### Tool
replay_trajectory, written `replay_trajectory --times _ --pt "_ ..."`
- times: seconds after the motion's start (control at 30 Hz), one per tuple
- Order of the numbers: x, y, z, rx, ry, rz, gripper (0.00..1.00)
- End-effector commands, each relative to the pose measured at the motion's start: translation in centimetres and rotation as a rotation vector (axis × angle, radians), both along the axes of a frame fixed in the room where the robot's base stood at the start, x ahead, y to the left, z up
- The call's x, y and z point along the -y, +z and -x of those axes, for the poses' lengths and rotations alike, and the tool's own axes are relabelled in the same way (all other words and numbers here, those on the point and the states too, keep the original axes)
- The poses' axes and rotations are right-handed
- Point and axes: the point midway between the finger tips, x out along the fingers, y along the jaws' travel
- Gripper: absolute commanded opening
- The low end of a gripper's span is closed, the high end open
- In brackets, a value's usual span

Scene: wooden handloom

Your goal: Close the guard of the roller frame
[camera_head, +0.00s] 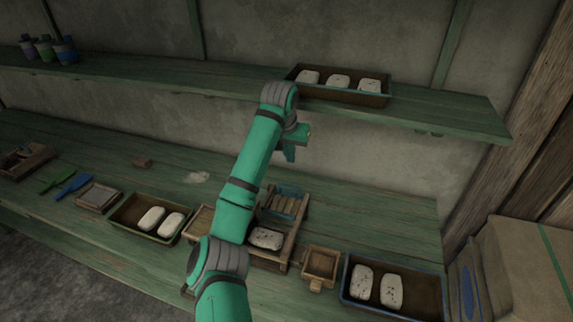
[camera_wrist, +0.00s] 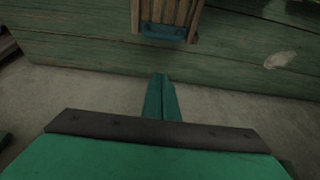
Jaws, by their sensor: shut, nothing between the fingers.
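The wooden roller frame (camera_head: 290,240) stands on the lower bench, partly hidden behind my arm. A pale speckled block (camera_head: 266,238) lies inside it. At its back is a slatted wooden part with a teal edge (camera_head: 288,203), which looks like the guard and appears raised, away from the block. The same slatted part (camera_wrist: 165,20) shows at the top of the wrist view, its teal edge towards my fingers. My gripper (camera_head: 290,154) is above and behind the frame, near the wall, apart from the guard. Its fingers (camera_wrist: 162,82) are together and empty.
A tray with two pale blocks (camera_head: 118,217) is left of the frame. A small wooden box (camera_head: 320,262) and a blue-rimmed tray (camera_head: 425,296) are to its right. A shelf (camera_head: 440,106) above carries another tray (camera_head: 318,92). Bench space behind the left tray is mostly clear.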

Motion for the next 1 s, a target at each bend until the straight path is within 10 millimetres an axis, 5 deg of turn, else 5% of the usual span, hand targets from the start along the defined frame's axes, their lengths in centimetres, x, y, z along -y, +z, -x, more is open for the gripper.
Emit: replay_trajectory --times 0.57,1.0 --pt "0.4 -8.4 -2.9 0.0 0.008 0.001 0.0" --pt "-0.8 -9.0 0.5 0.002 0.009 0.001 0.0"
